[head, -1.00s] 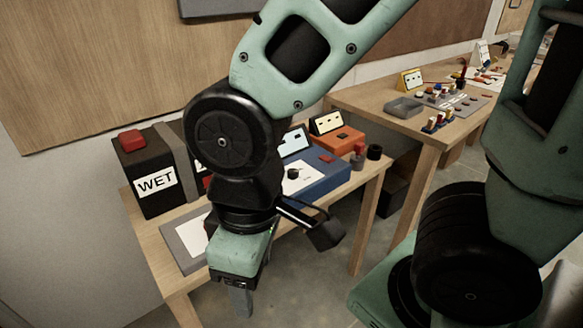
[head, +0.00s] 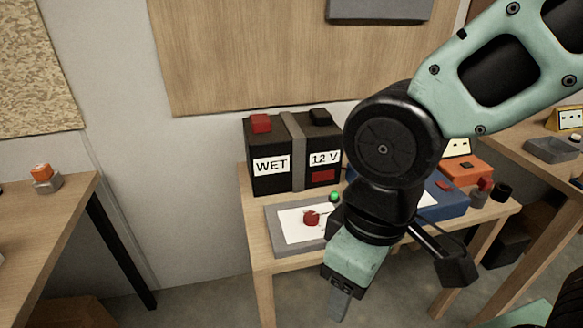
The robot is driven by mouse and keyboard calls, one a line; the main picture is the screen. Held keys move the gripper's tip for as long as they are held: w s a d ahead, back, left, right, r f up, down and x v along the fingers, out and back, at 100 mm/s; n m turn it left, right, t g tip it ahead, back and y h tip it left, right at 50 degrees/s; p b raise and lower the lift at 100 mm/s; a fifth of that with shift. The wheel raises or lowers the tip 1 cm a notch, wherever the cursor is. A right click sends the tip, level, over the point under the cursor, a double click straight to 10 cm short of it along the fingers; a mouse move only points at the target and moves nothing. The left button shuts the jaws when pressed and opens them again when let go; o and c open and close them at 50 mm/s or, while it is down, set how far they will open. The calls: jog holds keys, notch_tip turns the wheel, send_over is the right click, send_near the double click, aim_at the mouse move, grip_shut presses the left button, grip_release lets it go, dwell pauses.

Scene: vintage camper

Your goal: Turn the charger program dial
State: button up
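A blue box (head: 452,203) with a white panel stands on the wooden bench behind my arm; it may be the charger. My arm hides much of its top, and no dial on it is visible now. A grey panel (head: 268,230) with a white face lies at the bench's front left. It carries a red knob (head: 311,218) and a green button or light (head: 334,197). My gripper (head: 339,304) points down in front of the bench edge, apart from both. Its fingers appear edge-on, so its opening cannot be told.
A black battery (head: 270,187) labelled WET and 12 V stands behind the grey panel. An orange box (head: 466,172) and small posts (head: 482,191) are at the bench's right. Another bench (head: 40,215) with an orange-topped button (head: 42,177) stands at left. Floor between benches is clear.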

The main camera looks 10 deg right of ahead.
dwell(0.7)
jog(key=shift+c, duration=0.8)
